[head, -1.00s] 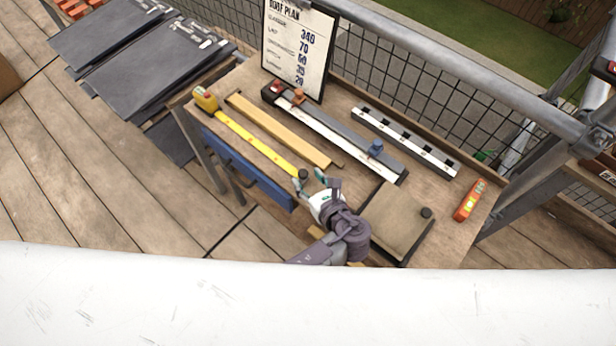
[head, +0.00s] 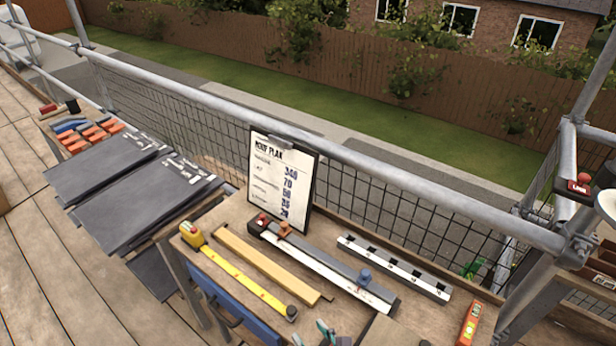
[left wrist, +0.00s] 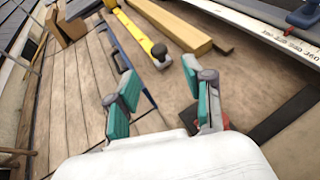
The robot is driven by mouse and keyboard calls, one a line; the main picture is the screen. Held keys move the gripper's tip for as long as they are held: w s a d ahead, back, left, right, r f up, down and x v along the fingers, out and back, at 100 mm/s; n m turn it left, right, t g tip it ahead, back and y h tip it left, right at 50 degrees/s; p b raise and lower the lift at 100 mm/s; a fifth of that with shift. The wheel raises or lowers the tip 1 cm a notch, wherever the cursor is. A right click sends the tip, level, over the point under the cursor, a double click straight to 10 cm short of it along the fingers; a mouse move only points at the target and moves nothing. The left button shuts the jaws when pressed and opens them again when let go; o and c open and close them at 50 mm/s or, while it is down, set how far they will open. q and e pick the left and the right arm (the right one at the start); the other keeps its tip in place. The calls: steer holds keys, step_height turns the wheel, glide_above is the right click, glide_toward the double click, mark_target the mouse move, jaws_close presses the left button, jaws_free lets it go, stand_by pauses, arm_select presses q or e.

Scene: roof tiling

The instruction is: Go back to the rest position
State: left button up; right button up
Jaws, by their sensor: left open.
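My left gripper (head: 311,335) shows only by its teal-padded fingertips at the bottom edge of the head view, over the near side of the workbench (head: 215,222). In the left wrist view the gripper (left wrist: 160,85) is open, its two teal fingers spread apart with nothing between them. The end of the yellow tape measure (left wrist: 159,52) lies beyond the fingers, apart from them. I cannot make out my right gripper.
The bench bears a tape measure (head: 193,236), wooden batten (head: 265,262), rail tool (head: 325,265), slotted bar (head: 395,268), orange level (head: 469,325) and roof plan board (head: 282,180). Slates (head: 150,205) lie at left. A scaffold rail (head: 400,185) runs behind the bench.

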arm_select(q)
steer(key=s+a+f+n+g+h, duration=0.35)
steer(key=s+a+n+g, duration=0.5)
steer(key=a+n, duration=0.7)
steer(key=s+a+r+n+h, duration=0.3)
steer(key=s+a+r+n, duration=0.4)
steer(key=n, duration=0.6)
step_height(320, 180, down, 26)
steer(key=g, duration=0.1)
steer(key=s+a+f+g, duration=0.1)
steer(key=s+a+f, duration=0.1)
steer(key=s+f, duration=1.4)
steer(key=shift+s+a+m+b, duration=0.2)
steer(key=shift+s+m+b, duration=0.15)
steer(key=shift+s, duration=0.1)
